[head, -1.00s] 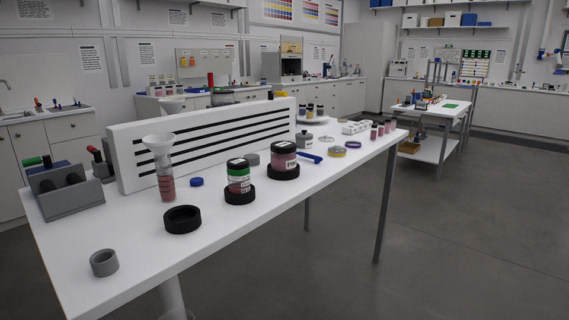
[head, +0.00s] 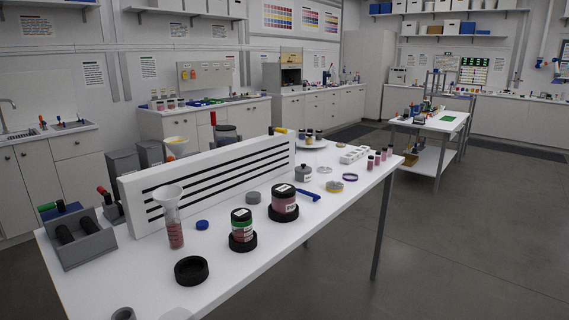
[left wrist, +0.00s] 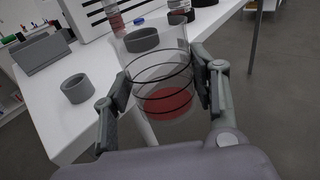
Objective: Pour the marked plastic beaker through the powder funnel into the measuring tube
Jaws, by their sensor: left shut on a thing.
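My left gripper (left wrist: 163,88) is shut on the clear plastic beaker (left wrist: 160,72) in the left wrist view, one finger on each side. The beaker is marked with dark rings, looks about upright and holds dark red material at its bottom. It is in front of the table's near edge. The white funnel (head: 169,193) sits in the top of the measuring tube (head: 175,234) in the head view. The tube stands upright on the table with reddish content low down. The tube's lower part also shows beyond the beaker in the left wrist view. My right gripper is not in view.
A black ring (head: 191,270) and a blue cap (head: 202,225) lie near the tube. A white slotted panel (head: 215,180) stands behind it. Two labelled jars (head: 242,228) stand in black rings to the right. A grey rack (head: 76,242) is left. A grey ring (left wrist: 76,88) is near the front.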

